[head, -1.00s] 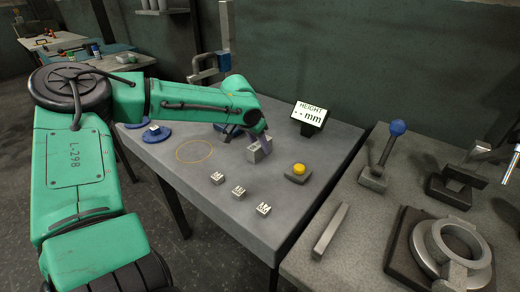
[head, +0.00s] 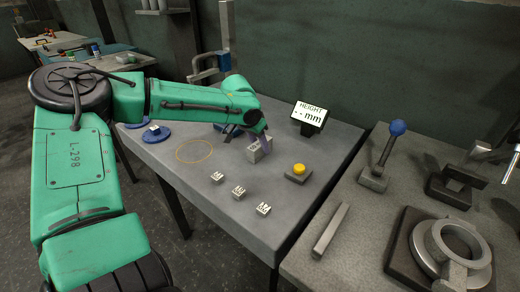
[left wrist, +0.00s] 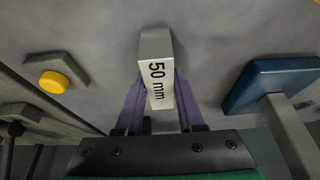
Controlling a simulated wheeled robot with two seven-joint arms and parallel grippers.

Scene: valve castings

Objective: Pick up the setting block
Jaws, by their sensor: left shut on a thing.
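The setting block is a grey block marked "50 mm" (left wrist: 158,78) in the left wrist view. It also shows as a small grey block (head: 254,154) at the tip of my left arm in the head view. My left gripper (left wrist: 155,95) has its two purple fingers on either side of the block and is shut on it. In the head view the gripper (head: 262,145) is at the table top, partly hidden by my arm. I cannot tell whether the block touches the table. My right gripper is not in view.
On the grey table (head: 290,220) are several small marked blocks (head: 239,191), a yellow button (head: 299,169), a yellow ring outline (head: 195,150) and a height display (head: 310,115). A blue-based stand (left wrist: 270,82) is close by. A second bench (head: 340,270) holds castings.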

